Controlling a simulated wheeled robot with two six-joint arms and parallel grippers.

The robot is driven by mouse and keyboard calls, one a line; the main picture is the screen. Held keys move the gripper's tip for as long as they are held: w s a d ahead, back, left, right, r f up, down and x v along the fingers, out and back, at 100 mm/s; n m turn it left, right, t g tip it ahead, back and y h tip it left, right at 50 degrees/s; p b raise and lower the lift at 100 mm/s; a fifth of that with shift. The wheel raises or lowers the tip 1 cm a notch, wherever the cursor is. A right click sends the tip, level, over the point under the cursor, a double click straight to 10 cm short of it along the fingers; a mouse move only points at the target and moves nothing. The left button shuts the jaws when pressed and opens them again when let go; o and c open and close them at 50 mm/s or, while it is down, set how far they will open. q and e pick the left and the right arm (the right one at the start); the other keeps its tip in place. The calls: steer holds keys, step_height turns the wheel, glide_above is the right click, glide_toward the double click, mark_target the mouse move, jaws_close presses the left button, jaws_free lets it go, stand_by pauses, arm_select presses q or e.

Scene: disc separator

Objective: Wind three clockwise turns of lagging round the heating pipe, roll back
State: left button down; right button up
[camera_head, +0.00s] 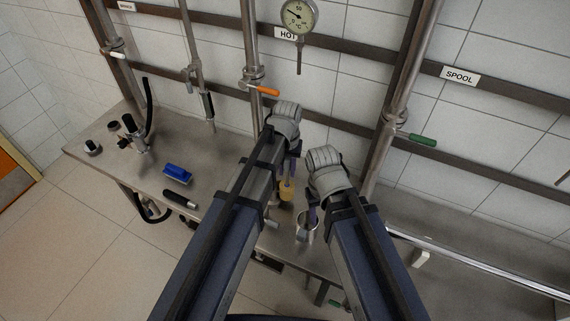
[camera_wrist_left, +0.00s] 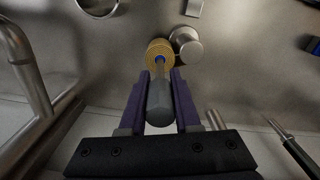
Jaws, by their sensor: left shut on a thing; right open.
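My left gripper (camera_wrist_left: 161,75) is shut on a grey handle (camera_wrist_left: 160,100), which lies lengthwise between its purple fingers. A tan, ringed, roll-like piece (camera_wrist_left: 160,52) is at the far end of the handle. I take it for the roll of lagging, but cannot be sure. In the head view the tan piece (camera_head: 287,190) hangs below the left gripper (camera_head: 290,172), over the bench. My right gripper (camera_head: 312,212) is open, close to a metal cup (camera_head: 306,230); I cannot tell whether they touch. A vertical pipe (camera_head: 250,40) beside the HOT label (camera_head: 284,33) has an orange-handled valve. No wrapping shows on it.
The steel bench (camera_head: 110,165) holds a blue brush or block (camera_head: 177,174), a black-handled tool (camera_head: 180,199) and fittings at the left. A green-handled pipe (camera_head: 398,105) stands right, near the SPOOL label (camera_head: 459,76). A small metal cylinder (camera_wrist_left: 187,45) is beside the tan piece.

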arm_select(q)
steer(key=s, duration=0.3)
steer(key=shift+s+a, duration=0.1)
steer(key=shift+a, duration=0.3)
stand_by(0.3)
steer(key=shift+s+a, duration=1.1)
steer(key=shift+a, duration=0.25)
